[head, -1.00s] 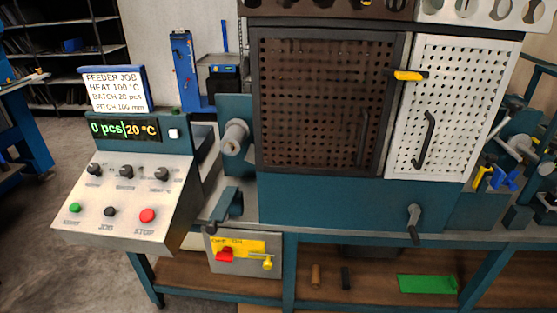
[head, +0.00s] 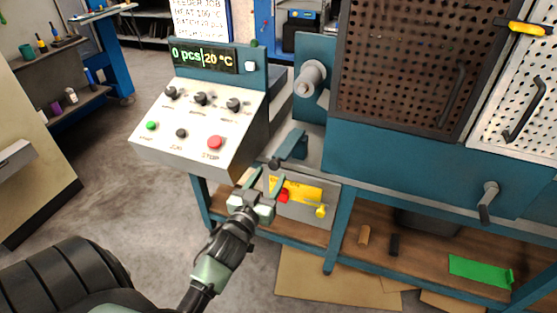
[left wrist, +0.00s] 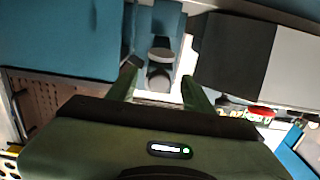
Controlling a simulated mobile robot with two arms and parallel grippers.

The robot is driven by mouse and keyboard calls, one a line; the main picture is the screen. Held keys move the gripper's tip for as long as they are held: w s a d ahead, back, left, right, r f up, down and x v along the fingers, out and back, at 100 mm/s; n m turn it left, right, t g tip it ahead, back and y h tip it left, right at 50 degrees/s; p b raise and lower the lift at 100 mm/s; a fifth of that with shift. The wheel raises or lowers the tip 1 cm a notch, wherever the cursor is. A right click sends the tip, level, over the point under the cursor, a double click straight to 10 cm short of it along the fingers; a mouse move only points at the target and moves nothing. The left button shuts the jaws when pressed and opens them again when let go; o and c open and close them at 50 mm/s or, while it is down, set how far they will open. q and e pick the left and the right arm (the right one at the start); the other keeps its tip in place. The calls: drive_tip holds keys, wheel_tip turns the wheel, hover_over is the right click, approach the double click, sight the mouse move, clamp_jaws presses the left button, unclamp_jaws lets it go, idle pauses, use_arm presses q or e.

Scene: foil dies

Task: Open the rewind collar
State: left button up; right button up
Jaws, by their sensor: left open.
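A pale grey round hub (head: 312,75) sticks out from the left side of the blue machine; I cannot tell for sure whether it is the rewind collar. Below it is a blue bracket or lever (head: 290,146) with a dark end. My left gripper (head: 262,182) is open and empty, just in front of and below the bracket. In the left wrist view a grey round-ended part (left wrist: 160,76) on a blue mount shows between and beyond the open fingers (left wrist: 160,88), with no visible contact. My right gripper is not in view.
The control panel (head: 200,115) stands close on the left, reading 0 pcs and 20 °C. The perforated doors and a grey crank (head: 487,201) are at right. Open floor lies at left.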

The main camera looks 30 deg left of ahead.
sight(278, 157)
use_arm(q)
drive_tip(key=x, duration=0.3)
drive_tip(key=r+x, duration=0.1)
drive_tip(key=x, duration=0.2)
drive_tip(key=shift+w+a+r, duration=0.15)
drive_tip(key=shift+w, duration=0.1)
drive_tip(key=shift+w+a, duration=0.15)
drive_tip(key=shift+w, duration=0.5)
drive_tip(key=shift+p, duration=0.3)
clamp_jaws()
